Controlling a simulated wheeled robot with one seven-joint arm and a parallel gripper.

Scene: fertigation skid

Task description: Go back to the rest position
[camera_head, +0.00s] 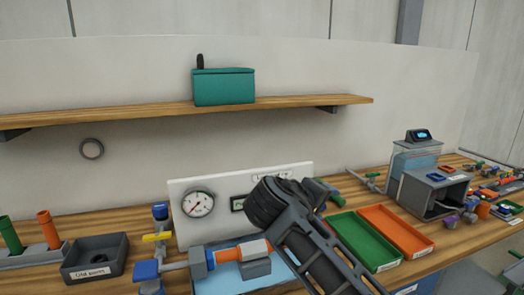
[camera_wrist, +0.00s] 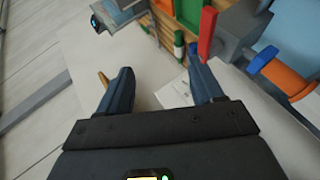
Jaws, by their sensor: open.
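My gripper (camera_wrist: 162,82) is open in the wrist view, with its two dark fingers well apart. Nothing is held between them; a pale surface shows in the gap. In the head view my dark arm rises from the bottom edge over the middle of the bench, and I cannot make out the fingertips there. A red handle (camera_wrist: 208,35) appears just beyond the right finger in the wrist view. The pipe assembly with an orange section (camera_head: 228,254) lies left of my arm; an orange pipe (camera_wrist: 283,78) also shows at the wrist view's right.
A gauge panel (camera_head: 222,185) stands behind my arm. Green (camera_head: 352,245) and orange (camera_head: 392,230) trays lie to its right, and a grey box (camera_head: 432,190) beyond. A dark bin (camera_head: 95,270) is at left. A shelf (camera_head: 150,111) with a teal box (camera_head: 224,87) hangs above.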

